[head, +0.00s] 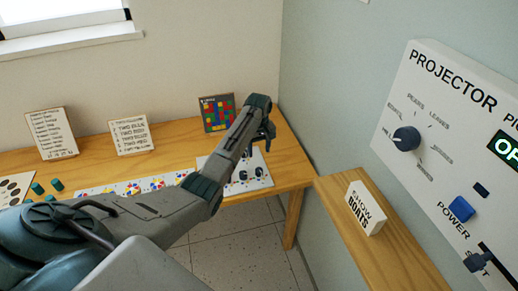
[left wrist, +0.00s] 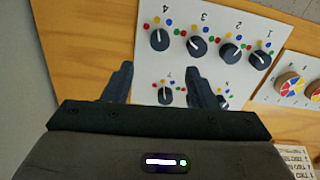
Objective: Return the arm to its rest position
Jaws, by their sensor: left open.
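My left arm comes in from the left in the head view and reaches over the wooden table (head: 100,165). Its gripper (head: 268,140) is above the right part of the table, near a white panel with dark knobs (head: 258,180). My right gripper is not in view.
A colour-grid card (head: 217,113) and two text cards (head: 129,136) (head: 46,133) stand at the back. A wooden ledge (head: 385,240) holds a small sign (head: 366,208) below the projector panel (head: 450,130) on the right wall. Tiled floor (head: 235,245) shows between table and ledge.

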